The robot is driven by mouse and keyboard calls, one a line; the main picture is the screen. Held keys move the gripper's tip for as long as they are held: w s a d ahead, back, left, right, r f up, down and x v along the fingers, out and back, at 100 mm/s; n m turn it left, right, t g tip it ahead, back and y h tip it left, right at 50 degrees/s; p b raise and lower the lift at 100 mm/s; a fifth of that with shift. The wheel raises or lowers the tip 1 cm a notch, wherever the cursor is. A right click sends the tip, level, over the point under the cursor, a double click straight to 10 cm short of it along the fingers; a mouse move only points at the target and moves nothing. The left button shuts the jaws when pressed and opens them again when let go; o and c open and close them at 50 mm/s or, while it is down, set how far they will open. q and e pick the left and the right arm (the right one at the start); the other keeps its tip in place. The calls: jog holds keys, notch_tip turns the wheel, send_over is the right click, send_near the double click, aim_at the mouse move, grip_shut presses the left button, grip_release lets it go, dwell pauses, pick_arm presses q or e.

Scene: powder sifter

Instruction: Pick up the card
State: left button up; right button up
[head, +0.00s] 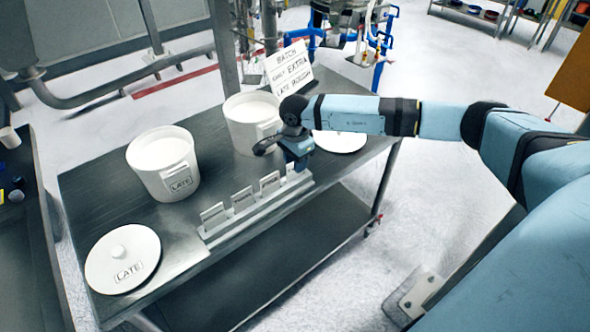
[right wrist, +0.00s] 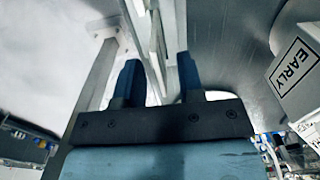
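A pale rack (head: 258,212) stands on the dark table with several upright cards in its slots. Three cards show clearly: a left card (head: 213,215), a middle card (head: 242,199) and a right card (head: 269,183). My right gripper (head: 298,165) is down at the rack's right end and hides what stands there. In the right wrist view its two dark blue fingers (right wrist: 158,80) are apart, with thin pale upright edges (right wrist: 157,42) between them; I cannot tell card from rack there. Neither finger clearly presses on them. My left gripper is not in view.
A white pot marked LATE (head: 163,165) and another white pot (head: 250,120) stand behind the rack. A lid marked LATE (head: 122,258) lies front left; another lid (head: 342,141) lies behind my gripper. A batch sign (head: 290,68) stands at the back. EARLY shows on a pot (right wrist: 296,68).

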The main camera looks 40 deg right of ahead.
jog(key=shift+f, duration=0.2)
grip_shut()
jog(key=shift+r, duration=0.1)
